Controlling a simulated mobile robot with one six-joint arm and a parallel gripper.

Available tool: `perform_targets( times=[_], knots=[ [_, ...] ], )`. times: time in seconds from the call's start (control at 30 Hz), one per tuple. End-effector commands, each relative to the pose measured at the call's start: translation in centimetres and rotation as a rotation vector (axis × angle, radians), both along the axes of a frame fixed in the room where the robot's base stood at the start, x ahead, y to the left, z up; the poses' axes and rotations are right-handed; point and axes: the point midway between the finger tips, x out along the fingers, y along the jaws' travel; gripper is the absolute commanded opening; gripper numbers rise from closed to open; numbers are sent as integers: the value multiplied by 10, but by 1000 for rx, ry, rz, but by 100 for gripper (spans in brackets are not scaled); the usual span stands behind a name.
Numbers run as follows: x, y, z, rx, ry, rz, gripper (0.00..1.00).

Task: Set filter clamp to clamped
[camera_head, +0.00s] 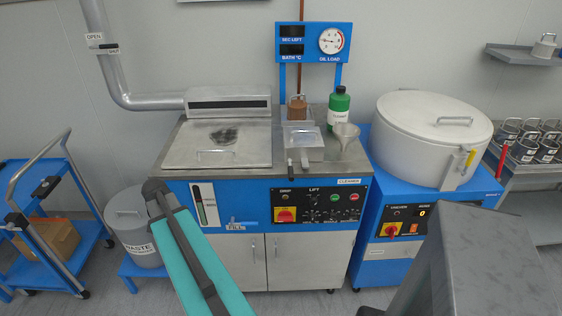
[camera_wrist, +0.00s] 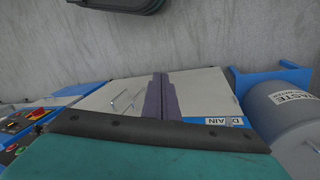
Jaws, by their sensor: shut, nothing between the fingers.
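I cannot make out anything marked as a filter clamp. My gripper (camera_wrist: 160,76) shows in the wrist view as two dark fingers shut together and empty, in front of pale cabinet doors (camera_wrist: 105,98). In the head view my teal and black arm part crosses the lower left front of the blue cleaner bench (camera_head: 250,200); the fingertips cannot be made out there.
A waste bin (camera_head: 135,228) stands left of the bench and shows in the wrist view (camera_wrist: 285,115). A blue cart (camera_head: 60,215) holds a cardboard box (camera_head: 52,240). The bench top carries a green bottle (camera_head: 339,110) and a funnel (camera_head: 345,137). Metal cups (camera_head: 525,150) stand far right.

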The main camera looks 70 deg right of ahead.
Motion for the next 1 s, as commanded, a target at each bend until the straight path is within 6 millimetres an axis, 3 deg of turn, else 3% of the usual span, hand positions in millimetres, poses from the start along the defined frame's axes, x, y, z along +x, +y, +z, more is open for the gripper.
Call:
perform_targets(
  times=[0.03,0.1,0.5,0.8,1.0],
  knots=[
    [-3,-17,21,-22,-7,-58,0],
    [-10,-36,44,-49,-14,-135,0],
    [-70,-130,181,-210,-48,-590,0],
    [-135,-180,285,-326,-73,-932,0],
    [-168,-195,330,-380,-81,-1091,0]
  ],
)
